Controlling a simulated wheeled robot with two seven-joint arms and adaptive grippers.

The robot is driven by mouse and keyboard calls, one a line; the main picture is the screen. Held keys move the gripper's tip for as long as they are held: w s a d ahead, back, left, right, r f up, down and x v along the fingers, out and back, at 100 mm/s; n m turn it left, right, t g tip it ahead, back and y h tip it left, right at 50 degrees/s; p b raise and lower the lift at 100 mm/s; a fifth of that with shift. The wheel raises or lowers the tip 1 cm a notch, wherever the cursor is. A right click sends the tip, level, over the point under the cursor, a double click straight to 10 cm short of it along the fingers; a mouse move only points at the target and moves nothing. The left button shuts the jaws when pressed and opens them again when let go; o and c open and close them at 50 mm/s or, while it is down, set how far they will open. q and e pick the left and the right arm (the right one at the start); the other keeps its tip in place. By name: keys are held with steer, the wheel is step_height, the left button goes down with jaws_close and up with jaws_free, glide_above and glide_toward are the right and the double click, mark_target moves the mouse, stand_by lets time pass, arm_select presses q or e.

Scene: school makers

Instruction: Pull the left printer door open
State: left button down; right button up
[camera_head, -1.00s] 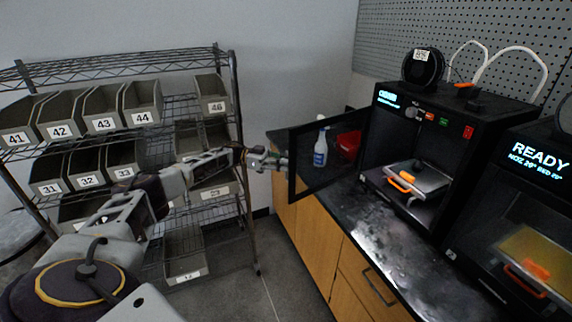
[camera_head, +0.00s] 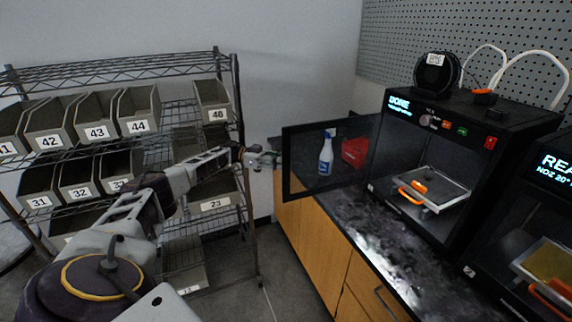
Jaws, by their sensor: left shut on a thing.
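The left printer (camera_head: 470,125) is black, with a lit "DONE" screen, and stands on the counter at the right. Its dark see-through door (camera_head: 325,163) stands wide open, swung out to the left of the printer. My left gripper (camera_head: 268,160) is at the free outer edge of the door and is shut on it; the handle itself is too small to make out. Inside the printer is a build plate (camera_head: 440,188) with an orange handle. My right gripper is not in view.
A second printer (camera_head: 535,215) stands at the right. Behind the open door are a spray bottle (camera_head: 326,153) and a red bin (camera_head: 354,151). A wire shelf with numbered bins (camera_head: 97,132) stands at the left, close to my left arm. The counter front (camera_head: 365,235) is clear.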

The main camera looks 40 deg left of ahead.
arm_select(q)
steer(key=c, duration=1.5)
jaws_free()
steer(key=shift+c, duration=0.2)
steer(key=shift+s+d, duration=0.1)
steer(key=shift+d, duration=0.1)
